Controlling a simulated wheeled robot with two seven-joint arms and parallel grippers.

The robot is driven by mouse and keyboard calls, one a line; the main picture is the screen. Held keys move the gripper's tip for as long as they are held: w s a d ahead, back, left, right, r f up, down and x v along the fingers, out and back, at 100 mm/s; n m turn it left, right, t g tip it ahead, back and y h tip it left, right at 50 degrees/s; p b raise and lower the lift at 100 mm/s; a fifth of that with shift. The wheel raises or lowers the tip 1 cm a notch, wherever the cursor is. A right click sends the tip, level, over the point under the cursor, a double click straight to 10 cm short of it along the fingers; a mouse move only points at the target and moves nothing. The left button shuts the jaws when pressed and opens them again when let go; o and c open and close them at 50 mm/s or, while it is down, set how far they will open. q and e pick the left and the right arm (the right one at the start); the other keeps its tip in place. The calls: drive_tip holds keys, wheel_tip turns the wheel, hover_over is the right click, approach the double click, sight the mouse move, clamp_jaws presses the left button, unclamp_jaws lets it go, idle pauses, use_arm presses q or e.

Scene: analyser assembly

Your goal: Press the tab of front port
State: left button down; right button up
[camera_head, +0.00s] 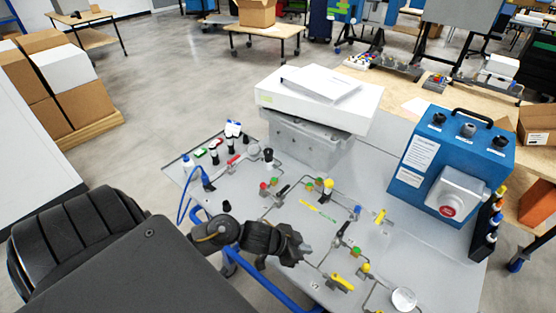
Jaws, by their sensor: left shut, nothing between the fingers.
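The grey analyser panel (400,262) lies across the centre and bears thin metal tubing, valves and coloured fittings. I cannot tell which small part is the front port or its tab. Yellow-handled valves show at the panel's front (341,283) and farther right (380,216). A black-handled part (342,233) lies between them. My left gripper (306,250) is shut and empty over the front part of the panel, left of the black-handled part. Its wrist hides some of the tubing beneath. I cannot tell whether it touches anything. My right gripper is out of view.
A white-topped grey box (310,146) stands at the panel's back. A blue case (455,150) with a red button (447,211) stands at the right, beside several small bottles (487,225). A blue cable (182,207) loops at the left edge. Stacked cartons (70,105) stand farther left.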

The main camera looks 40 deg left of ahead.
use_arm(q)
drive_tip(key=s+a+r+g+h, duration=0.2)
drive_tip(key=a+r+g, duration=0.3)
drive_tip(key=a, duration=0.3)
drive_tip(key=shift+s+a+r+g+p, duration=0.3)
drive_tip(key=shift+s+a+r+g, duration=0.15)
drive_tip(key=shift+g, duration=0.25)
drive_tip(key=shift+d+f, duration=0.1)
drive_tip(key=shift+m, duration=0.3)
wheel_tip(320, 180, down, 6)
drive_tip(key=b, duration=0.8)
drive_tip(key=shift+f, duration=0.2)
drive_tip(key=shift+f+b, duration=0.6)
drive_tip(key=shift+f, duration=0.55)
drive_tip(key=shift+f, duration=0.1)
